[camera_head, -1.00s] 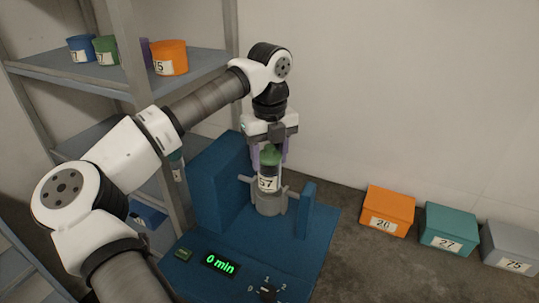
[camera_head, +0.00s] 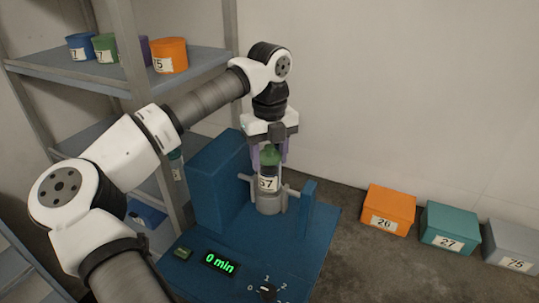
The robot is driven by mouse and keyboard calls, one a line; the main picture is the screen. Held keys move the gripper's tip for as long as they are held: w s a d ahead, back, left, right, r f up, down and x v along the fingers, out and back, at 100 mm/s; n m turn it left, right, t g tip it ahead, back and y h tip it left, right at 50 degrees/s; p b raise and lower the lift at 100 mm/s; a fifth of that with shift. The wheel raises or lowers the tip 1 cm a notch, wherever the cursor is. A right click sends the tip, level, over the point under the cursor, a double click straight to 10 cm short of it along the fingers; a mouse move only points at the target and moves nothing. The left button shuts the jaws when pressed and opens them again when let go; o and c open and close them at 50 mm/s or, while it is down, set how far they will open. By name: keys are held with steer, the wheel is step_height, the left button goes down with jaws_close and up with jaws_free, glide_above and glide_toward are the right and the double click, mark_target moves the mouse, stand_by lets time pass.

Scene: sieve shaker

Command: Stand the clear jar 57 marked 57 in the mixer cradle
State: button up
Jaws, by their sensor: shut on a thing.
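The clear jar 57 (camera_head: 268,184) has a green lid or green contents at its top and a white label reading 57. It is upright, with its lower end at the grey cradle (camera_head: 269,205) of the blue mixer (camera_head: 222,190). I cannot tell whether its base rests on the cradle floor. My gripper (camera_head: 270,155) points straight down from above and is shut on the upper part of the jar. The purple-grey fingers show on both sides of the green part.
The mixer has a display (camera_head: 221,262) reading 0 min and a dial (camera_head: 267,291) at its front. A shelf (camera_head: 110,72) with several coloured tubs stands at the left.

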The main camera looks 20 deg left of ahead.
mark_target(267, 173)
steer(key=shift+s+f+b, duration=0.15)
steer(key=shift+f+b, duration=1.45)
steer(key=shift+f, duration=0.35)
stand_by(0.6)
steer(key=shift+s+a+f+b, duration=0.1)
steer(key=shift+a+f+b, duration=0.2)
steer(key=shift+f+b, duration=0.3)
stand_by(0.4)
stand_by(0.4)
steer(key=o, duration=1.4)
step_height(267, 173, up, 14)
steer(key=shift+d+f+b, duration=0.1)
steer(key=shift+b, duration=0.4)
